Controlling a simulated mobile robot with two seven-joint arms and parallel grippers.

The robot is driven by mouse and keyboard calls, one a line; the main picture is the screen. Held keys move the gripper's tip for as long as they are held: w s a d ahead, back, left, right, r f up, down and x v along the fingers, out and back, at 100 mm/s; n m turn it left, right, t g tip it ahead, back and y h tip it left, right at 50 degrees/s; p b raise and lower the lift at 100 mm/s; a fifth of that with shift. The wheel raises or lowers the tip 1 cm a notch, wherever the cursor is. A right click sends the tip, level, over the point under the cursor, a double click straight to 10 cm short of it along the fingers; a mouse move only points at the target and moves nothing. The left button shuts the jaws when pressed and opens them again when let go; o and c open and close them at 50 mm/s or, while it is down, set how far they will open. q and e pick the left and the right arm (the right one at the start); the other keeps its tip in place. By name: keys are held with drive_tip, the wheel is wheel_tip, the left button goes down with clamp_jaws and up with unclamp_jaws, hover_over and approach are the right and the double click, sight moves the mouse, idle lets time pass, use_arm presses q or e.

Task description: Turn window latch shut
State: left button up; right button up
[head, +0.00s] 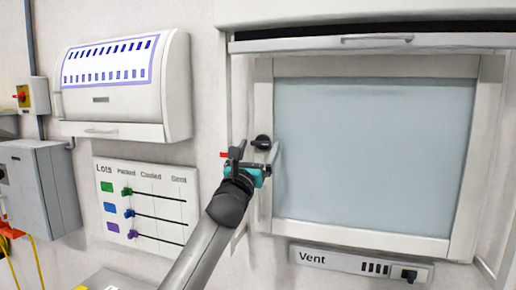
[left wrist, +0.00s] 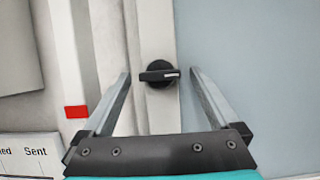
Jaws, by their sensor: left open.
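The window latch (head: 262,142) is a black round knob with a bar handle, on the left side of the white window frame (head: 365,238). In the left wrist view the latch (left wrist: 159,76) has its bar lying roughly level across the knob. My left gripper (head: 257,147) is open at the latch. In the left wrist view its fingers (left wrist: 160,73) stand on either side of the latch, with gaps on both sides, and nothing is between them but the latch in line of sight. I cannot tell the exact distance to it. My right gripper is not in view.
A red mark (left wrist: 76,112) is on the frame left of the latch. A raised shutter with a handle (head: 377,39) is above the window. A vent panel (head: 345,262) is below. A lots board (head: 150,205) and a white cabinet (head: 125,90) are on the left wall.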

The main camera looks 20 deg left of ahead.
use_arm(q)
drive_tip(key=shift+c, duration=0.3)
drive_tip(key=c, duration=1.3)
